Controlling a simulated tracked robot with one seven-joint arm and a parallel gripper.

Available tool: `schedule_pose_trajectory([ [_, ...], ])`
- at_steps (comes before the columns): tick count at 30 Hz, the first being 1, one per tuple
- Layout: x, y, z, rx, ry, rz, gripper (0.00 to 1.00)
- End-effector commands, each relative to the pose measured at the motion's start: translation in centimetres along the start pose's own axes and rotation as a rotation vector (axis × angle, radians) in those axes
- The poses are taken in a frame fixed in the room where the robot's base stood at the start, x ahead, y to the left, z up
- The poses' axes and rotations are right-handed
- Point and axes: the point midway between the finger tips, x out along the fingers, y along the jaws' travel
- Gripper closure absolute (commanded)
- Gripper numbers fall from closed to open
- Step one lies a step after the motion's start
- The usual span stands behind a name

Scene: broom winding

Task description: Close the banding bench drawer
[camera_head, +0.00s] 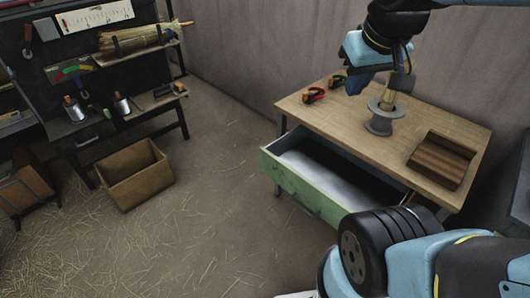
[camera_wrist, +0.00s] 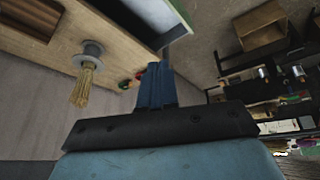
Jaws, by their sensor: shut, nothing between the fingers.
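The banding bench (camera_head: 345,120) stands at the right against the wall, with a light wooden top. Its drawer (camera_head: 300,190) is pulled well out toward the lower left, with a green front, a dark handle and an empty-looking pale inside. My arm hides its near end. The drawer also shows upside down at the top of the wrist view (camera_wrist: 160,14). My gripper (camera_head: 354,88) is above the back of the bench top, apart from the drawer. Its blue fingers are together and empty in the wrist view (camera_wrist: 154,68).
On the bench stand a grey spool holder with a straw bundle (camera_head: 380,121), a brown wooden block (camera_head: 440,160), a red-handled tool (camera_head: 313,95) and a green-handled tool (camera_head: 338,81). A cardboard box (camera_head: 135,175) and workbench stand left. Straw-strewn floor is open before the drawer.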

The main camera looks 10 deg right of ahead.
Motion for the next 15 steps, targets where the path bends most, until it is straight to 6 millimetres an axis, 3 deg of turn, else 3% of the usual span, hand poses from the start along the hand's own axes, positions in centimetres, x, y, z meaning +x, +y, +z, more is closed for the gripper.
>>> schedule_pose_trajectory([
  [15, 9.0, -1.6, -4.1, -0.795, -0.415, 0.080, 1.00],
])
